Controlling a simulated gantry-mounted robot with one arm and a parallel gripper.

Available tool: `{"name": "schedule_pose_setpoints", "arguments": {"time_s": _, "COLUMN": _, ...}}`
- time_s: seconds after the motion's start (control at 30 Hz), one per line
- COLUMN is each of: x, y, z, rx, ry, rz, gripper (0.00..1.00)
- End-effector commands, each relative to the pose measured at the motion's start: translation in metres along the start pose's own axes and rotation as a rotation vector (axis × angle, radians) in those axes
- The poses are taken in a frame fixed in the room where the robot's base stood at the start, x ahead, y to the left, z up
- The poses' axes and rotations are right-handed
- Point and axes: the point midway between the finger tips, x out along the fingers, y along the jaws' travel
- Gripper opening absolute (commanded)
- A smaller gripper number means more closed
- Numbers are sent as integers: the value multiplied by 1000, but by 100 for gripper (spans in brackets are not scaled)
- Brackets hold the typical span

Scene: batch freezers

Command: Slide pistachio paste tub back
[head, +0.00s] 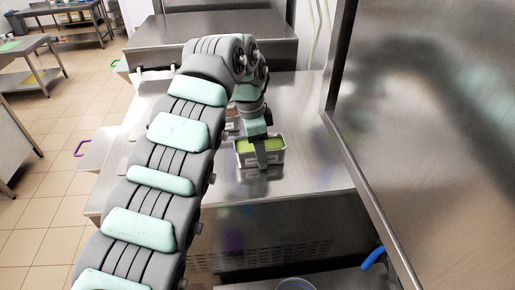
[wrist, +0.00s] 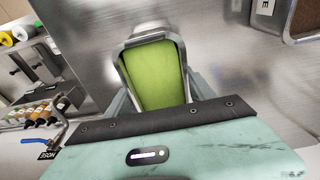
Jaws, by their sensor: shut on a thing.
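The pistachio paste tub (head: 273,154) is a metal pan with bright green paste in it, standing on the steel counter (head: 303,110). In the wrist view the green tub (wrist: 154,72) is between my gripper's fingers (wrist: 157,100). The near end of the tub is hidden by the gripper body in the wrist view.
Another container (head: 231,122) with brown contents stands behind the tub, partly hidden by my arm. A brown-filled tray (wrist: 301,18) shows at the wrist view's upper right. A steel panel (head: 430,110) bounds the right side. Bottles (wrist: 38,116) show at the left.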

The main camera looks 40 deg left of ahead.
Motion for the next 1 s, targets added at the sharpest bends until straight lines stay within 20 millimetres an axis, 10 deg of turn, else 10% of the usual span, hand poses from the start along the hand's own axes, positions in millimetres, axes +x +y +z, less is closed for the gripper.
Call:
{"name": "schedule_pose_setpoints", "arguments": {"time_s": 0.53, "x": 0, "y": -7, "z": -7, "rx": 5, "ry": 0, "rz": -2, "gripper": 2}}
{"name": "schedule_pose_setpoints", "arguments": {"time_s": 0.57, "x": 0, "y": -7, "z": -7, "rx": 5, "ry": 0, "rz": -2, "gripper": 64}}
{"name": "schedule_pose_setpoints", "arguments": {"time_s": 1.0, "x": 1, "y": -7, "z": -7, "rx": 4, "ry": 0, "rz": -1, "gripper": 89}}
